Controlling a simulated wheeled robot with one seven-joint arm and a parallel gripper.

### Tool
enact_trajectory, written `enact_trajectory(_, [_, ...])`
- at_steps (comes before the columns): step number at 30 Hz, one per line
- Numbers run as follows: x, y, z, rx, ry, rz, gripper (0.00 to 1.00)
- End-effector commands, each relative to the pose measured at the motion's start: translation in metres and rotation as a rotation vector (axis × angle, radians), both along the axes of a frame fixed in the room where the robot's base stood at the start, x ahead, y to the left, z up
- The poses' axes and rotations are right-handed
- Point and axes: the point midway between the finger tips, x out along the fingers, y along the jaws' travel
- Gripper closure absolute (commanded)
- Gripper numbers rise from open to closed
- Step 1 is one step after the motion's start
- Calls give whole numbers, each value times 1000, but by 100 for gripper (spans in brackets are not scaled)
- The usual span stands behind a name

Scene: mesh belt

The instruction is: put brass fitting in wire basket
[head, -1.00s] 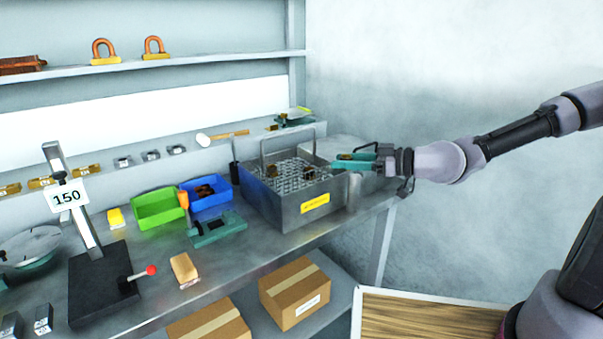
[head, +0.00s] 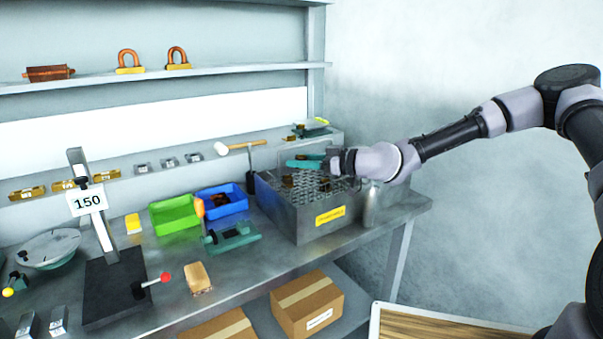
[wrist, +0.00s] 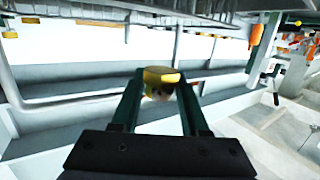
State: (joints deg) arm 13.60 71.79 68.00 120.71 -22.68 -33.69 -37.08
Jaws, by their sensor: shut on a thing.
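My gripper (head: 300,162) has teal fingers and is over the metal-mesh wire basket (head: 306,193), which sits inside a grey steel box on the bench. In the wrist view my gripper (wrist: 160,85) is shut on the brass fitting (wrist: 160,76), a rounded yellow-topped piece with a darker lower part between the fingertips. The fitting is held above the basket, apart from the mesh as far as I can tell. Small dark brownish pieces show in the basket. The arm and fingers hide part of its back right.
The steel box (head: 300,226) has a yellow label on its front wall. A blue bin (head: 236,206) and a green bin (head: 174,223) stand left of it. A grey cylinder (head: 371,205) stands at its right corner. A mallet (head: 240,147) lies on the ledge behind.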

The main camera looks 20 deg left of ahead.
Motion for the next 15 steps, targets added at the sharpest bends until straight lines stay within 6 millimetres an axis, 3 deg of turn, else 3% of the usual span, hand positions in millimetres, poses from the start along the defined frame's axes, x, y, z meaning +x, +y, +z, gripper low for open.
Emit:
enact_trajectory(7, [0, 0, -31, 1, 4, -1, 100])
enact_trajectory(15, [0, -1, -33, 0, -1, 0, 100])
